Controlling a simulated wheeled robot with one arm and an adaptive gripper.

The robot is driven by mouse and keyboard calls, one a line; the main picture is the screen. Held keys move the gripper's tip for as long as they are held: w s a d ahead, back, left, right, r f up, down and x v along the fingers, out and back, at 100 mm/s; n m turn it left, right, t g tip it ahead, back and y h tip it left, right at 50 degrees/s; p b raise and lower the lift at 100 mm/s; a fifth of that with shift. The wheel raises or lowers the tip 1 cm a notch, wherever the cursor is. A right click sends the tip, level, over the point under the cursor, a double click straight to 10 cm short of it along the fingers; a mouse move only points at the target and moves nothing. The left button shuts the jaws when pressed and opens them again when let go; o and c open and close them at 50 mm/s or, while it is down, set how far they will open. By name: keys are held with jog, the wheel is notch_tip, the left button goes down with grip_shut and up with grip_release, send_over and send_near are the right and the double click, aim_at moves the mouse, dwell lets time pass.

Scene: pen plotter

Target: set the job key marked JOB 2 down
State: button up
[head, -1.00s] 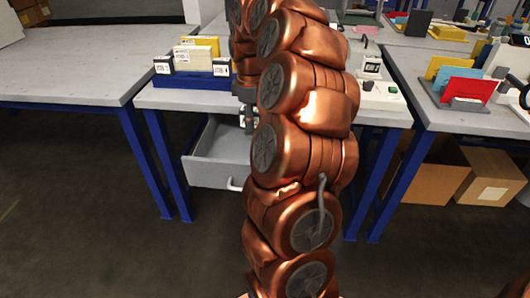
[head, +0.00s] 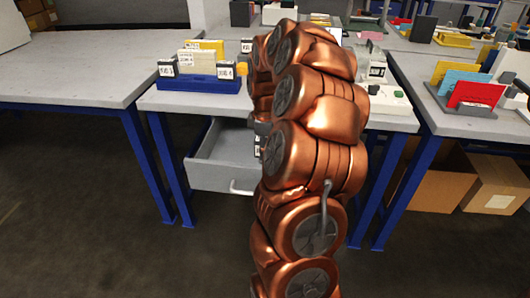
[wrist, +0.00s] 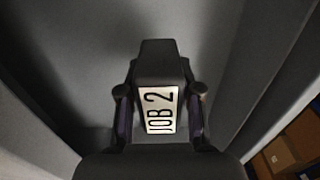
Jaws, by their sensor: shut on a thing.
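The job key marked JOB 2 (wrist: 160,108) is a dark block with a white label, upright in the wrist view. My gripper (wrist: 160,125) is shut on it, one finger on each side. Grey surfaces like the inside of the open drawer surround it; I cannot tell whether the key touches the drawer floor. In the head view the grey drawer (head: 222,176) is pulled out under the middle table. My copper arm hides most of the gripper and key there.
A blue rack (head: 200,84) with labelled blocks and yellow cards stands on the table above the drawer. A white device (head: 388,100) stands right of my arm. Cardboard boxes (head: 495,182) lie under the right table. The drawer's left part looks empty.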

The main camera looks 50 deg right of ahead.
jog(key=shift+f, duration=0.5)
jog(key=shift+f, duration=0.1)
jog(key=o, duration=1.1)
